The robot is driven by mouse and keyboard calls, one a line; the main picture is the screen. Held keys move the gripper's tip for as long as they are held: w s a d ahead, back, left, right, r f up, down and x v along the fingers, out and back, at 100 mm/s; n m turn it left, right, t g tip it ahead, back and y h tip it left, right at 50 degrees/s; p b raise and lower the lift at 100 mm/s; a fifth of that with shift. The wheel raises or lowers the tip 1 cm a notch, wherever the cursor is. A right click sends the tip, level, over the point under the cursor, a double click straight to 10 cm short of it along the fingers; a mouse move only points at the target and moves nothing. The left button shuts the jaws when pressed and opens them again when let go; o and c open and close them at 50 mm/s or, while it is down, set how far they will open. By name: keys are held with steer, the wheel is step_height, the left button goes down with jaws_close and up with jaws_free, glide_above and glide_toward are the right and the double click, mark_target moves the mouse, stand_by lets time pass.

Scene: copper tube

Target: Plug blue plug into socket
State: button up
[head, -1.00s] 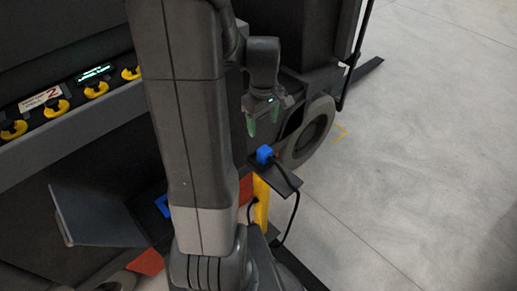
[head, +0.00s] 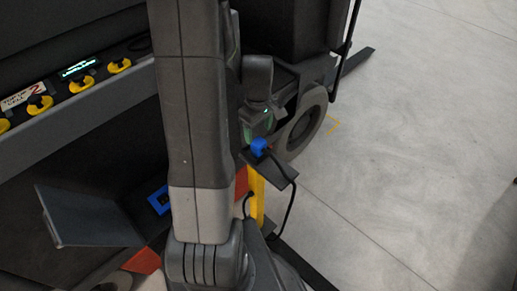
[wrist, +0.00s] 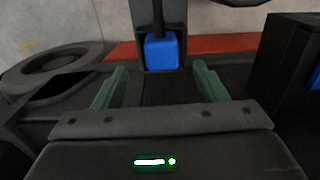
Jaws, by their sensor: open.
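The blue plug (head: 259,147) sits on a small dark holder plate (head: 280,172) on top of a yellow post, with a black cable hanging from it. In the wrist view the blue plug (wrist: 161,52) is upper middle, its black cable rising from it. My gripper (head: 258,132) is just behind the plug in the head view. In the wrist view its green fingers (wrist: 160,88) are spread apart and empty, with the plug ahead, between their lines. A blue frame (head: 160,200) shows partly behind my arm; I cannot tell whether it is the socket.
A dark machine with yellow knobs (head: 80,84) and a small lit display stands at the left. A tilted grey panel (head: 85,215) is at lower left. A round grey ring (head: 302,125) is beside the holder. Open floor (head: 430,150) lies at right.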

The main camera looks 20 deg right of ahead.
mark_target(259, 141)
steer(key=shift+f, duration=0.6)
steer(key=shift+s+f, duration=0.15)
steer(key=shift+f, duration=2.45)
steer(key=c, duration=1)
